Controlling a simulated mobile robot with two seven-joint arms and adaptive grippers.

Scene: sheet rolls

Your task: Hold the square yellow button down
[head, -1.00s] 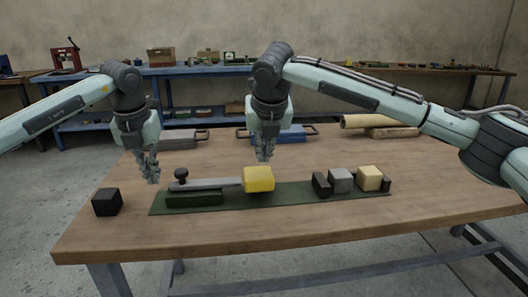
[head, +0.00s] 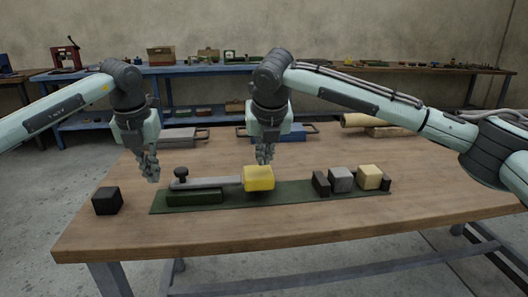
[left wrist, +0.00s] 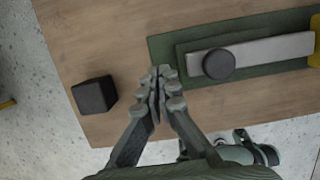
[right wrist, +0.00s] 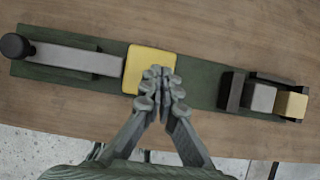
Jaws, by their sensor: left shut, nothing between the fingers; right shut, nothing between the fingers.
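The square yellow button (head: 258,179) sits at the right end of a grey lever bar (head: 215,183) on a green base plate (head: 290,200). A black knob (head: 181,176) stands at the bar's left end. My right gripper (head: 265,160) is shut and empty, its fingertips just at the back top edge of the button. In the right wrist view the fingertips (right wrist: 160,75) overlap the button (right wrist: 140,62); I cannot tell whether they touch it. My left gripper (head: 152,178) is shut and empty, left of the knob. It also shows in the left wrist view (left wrist: 160,75).
A black cube (head: 107,201) stands on the table (head: 200,235) left of the plate. On the plate's right lie dark blocks (head: 321,183), a grey block (head: 341,179) and a cream block (head: 369,176). Behind are a blue case (head: 290,136) and rolls (head: 370,120).

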